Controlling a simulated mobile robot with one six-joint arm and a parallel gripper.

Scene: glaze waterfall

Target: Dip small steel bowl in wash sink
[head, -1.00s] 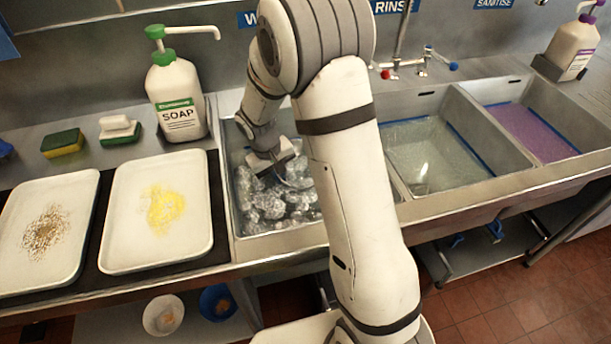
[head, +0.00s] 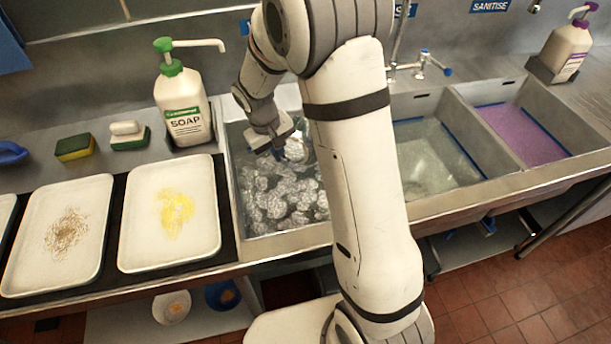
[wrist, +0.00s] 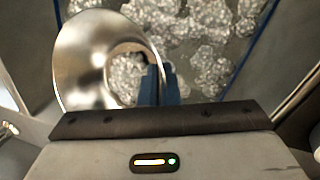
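The small steel bowl (wrist: 82,62) shows large and shiny at the left of the wrist view, tilted with its open side toward the camera. My gripper (wrist: 158,85) has its blue fingers shut on the bowl's rim. In the head view my gripper (head: 279,148) hangs over the back part of the wash sink (head: 237,138), with the bowl (head: 299,147) partly hidden by my arm. The sink holds water with clumps of foam. I cannot tell whether the bowl touches the water.
Two soiled white trays (head: 140,235) (head: 40,270) lie at left. The rinse basin (head: 430,160) and purple sanitise basin (head: 525,135) are at right, partly behind my arm.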

